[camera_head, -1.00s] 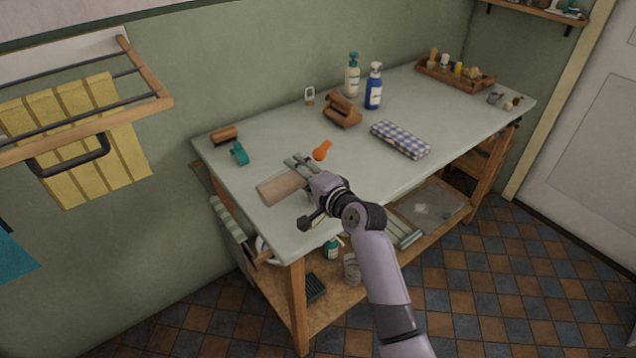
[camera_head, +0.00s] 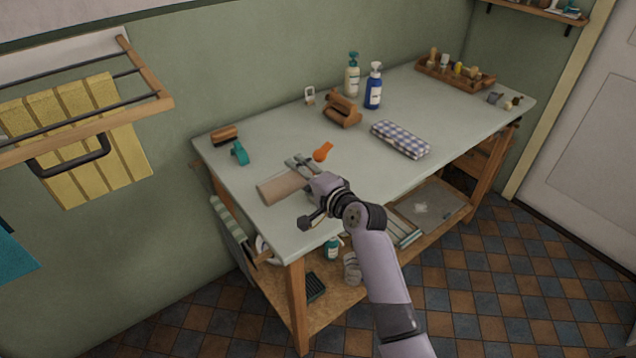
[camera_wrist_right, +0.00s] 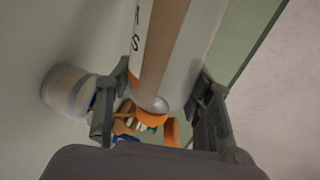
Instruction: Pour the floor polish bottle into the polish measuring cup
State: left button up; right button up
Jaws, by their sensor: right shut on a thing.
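The floor polish bottle appears to be the beige cylinder (camera_head: 280,187) held above the near left part of the table, lying almost level in the head view. In the right wrist view it is a pale bottle (camera_wrist_right: 192,45) with a tan stripe and an orange part at its near end. My right gripper (camera_head: 302,166) is shut on it, with a finger on each side in the wrist view (camera_wrist_right: 160,105). A pale, partly clear cup (camera_wrist_right: 70,92), likely the polish measuring cup, is left of the fingers; I cannot make it out in the head view. My left gripper is out of view.
A teal object (camera_head: 239,152), a brown holder (camera_head: 342,109), two pump bottles (camera_head: 373,87) and a checked cloth (camera_head: 400,139) are on the table (camera_head: 450,105). The table's middle is mostly clear.

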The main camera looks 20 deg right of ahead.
jog(key=shift+f, duration=0.1)
dwell(1.1)
